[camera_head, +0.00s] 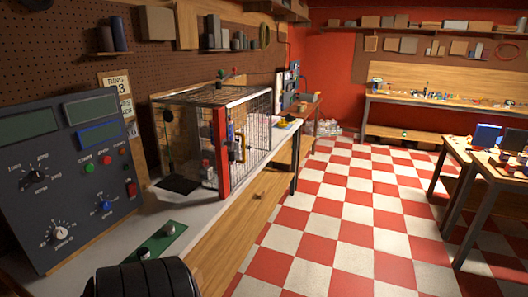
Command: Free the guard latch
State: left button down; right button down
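A wire mesh guard cage (255,122) stands on the workbench left of centre. A red upright post (221,155) forms its near front corner. A yellow handle-like part (240,148) sits on the mesh front just right of the post; I cannot tell whether it is the guard latch. A small blue part (230,133) shows beside it. The cage appears closed. Dark and grey parts inside are partly hidden by post and mesh. Neither of my grippers is in view.
A green plate (155,242) with two knobs lies on the bench before the cage. The checkered floor (345,215) is clear. A table (490,165) stands at the right.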

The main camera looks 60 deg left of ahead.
aim_at(231, 153)
jog(key=i, duration=2.2)
jog(key=u, duration=1.15)
jog(key=i, duration=1.05)
jog(key=u, duration=1.2)
